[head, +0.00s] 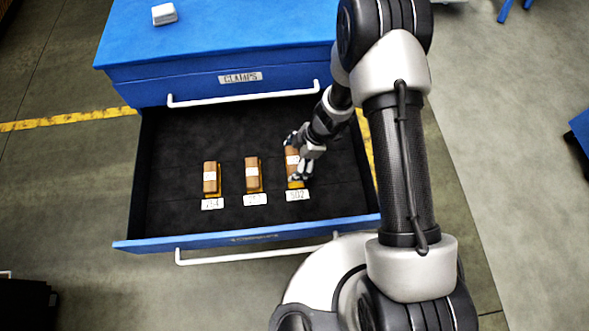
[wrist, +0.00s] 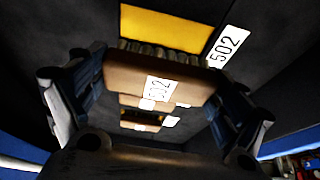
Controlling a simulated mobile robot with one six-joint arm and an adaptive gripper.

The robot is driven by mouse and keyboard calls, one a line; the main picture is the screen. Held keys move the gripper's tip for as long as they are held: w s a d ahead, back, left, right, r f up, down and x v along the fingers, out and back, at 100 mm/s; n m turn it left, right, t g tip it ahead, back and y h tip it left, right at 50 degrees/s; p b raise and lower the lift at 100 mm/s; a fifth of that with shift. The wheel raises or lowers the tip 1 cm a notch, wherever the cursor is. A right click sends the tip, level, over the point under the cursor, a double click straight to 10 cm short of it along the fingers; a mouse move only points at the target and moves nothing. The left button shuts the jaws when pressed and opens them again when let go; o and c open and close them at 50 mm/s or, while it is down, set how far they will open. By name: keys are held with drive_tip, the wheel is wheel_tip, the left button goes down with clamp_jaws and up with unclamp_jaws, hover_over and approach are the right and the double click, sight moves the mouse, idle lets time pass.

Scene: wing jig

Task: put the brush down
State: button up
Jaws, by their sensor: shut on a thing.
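A brown block-shaped brush (head: 292,152) with a white label is in my gripper (head: 299,162) at the right of the open drawer. In the wrist view the brush (wrist: 118,74) shows its bristles and a label reading 502, between the two fingers of my gripper (wrist: 158,105). A yellow patch (wrist: 172,28) lies on the drawer floor by a white 502 tag (wrist: 229,46); the tag also shows in the head view (head: 298,195). The brush is at or just above the patch; I cannot tell whether it touches the floor.
Two similar brown blocks, one at left (head: 211,171) and one in the middle (head: 252,169), stand on yellow patches with tags in the dark-lined drawer (head: 165,190). The blue cabinet (head: 220,35) carries a CLAMPS label and a small white object (head: 164,14). The drawer's left side is clear.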

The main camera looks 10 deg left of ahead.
sight(295, 168)
drive_tip(key=shift+f+b, duration=0.95)
drive_tip(key=shift+f, duration=1.4)
drive_tip(key=shift+f, duration=0.35)
drive_tip(key=o, duration=0.9)
drive_tip(key=shift+o, duration=0.2)
